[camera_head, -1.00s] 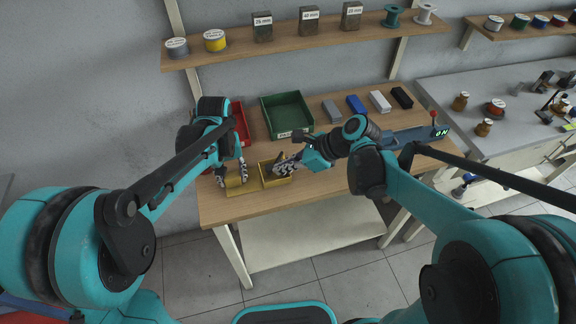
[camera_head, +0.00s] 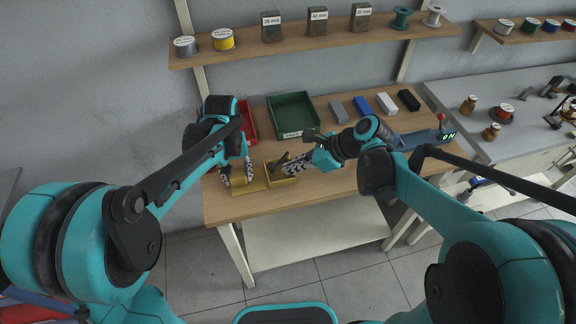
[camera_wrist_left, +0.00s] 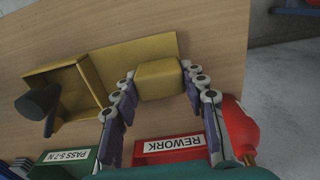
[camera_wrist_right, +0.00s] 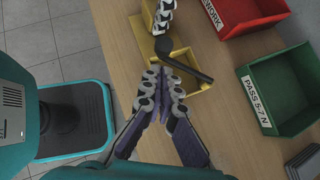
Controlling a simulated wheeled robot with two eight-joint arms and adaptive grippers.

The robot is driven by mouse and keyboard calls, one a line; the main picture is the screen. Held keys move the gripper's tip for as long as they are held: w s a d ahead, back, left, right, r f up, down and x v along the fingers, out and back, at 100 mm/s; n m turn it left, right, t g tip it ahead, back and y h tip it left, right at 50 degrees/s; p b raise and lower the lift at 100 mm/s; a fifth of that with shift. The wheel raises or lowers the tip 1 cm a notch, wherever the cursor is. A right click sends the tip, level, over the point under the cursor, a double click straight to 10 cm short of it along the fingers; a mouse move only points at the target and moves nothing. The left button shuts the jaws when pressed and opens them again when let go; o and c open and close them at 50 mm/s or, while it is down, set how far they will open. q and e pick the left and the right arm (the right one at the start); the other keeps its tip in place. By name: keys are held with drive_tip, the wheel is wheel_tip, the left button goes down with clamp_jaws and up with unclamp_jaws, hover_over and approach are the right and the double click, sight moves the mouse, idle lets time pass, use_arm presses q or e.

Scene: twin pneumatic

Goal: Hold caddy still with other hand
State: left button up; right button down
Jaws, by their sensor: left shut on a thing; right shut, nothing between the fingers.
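The yellow caddy (camera_head: 270,184) stands near the table's front edge, with an open tray (camera_wrist_left: 88,72) at one end and a raised block (camera_wrist_left: 160,80) at the other. My left gripper (camera_head: 237,178) is shut on the block, one finger on each side, as the left wrist view shows. A dark tool (camera_wrist_left: 38,105) with a round head and thin handle leans in the tray; it also shows in the right wrist view (camera_wrist_right: 176,52). My right gripper (camera_wrist_right: 163,75) is shut and empty, close beside the tray and tool. Whether it touches them I cannot tell.
A red REWORK bin (camera_wrist_right: 250,14) and a green PASS bin (camera_head: 290,113) stand behind the caddy. Grey, blue, white and black blocks (camera_head: 362,106) lie behind at right.

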drive_tip(key=s+d+f+v, duration=0.1)
drive_tip(key=v, duration=1.1)
drive_tip(key=shift+s+d+f, duration=0.2)
drive_tip(key=shift+s+d, duration=0.1)
drive_tip(key=shift+s, duration=0.1)
use_arm(q)
drive_tip(key=o, duration=1.4)
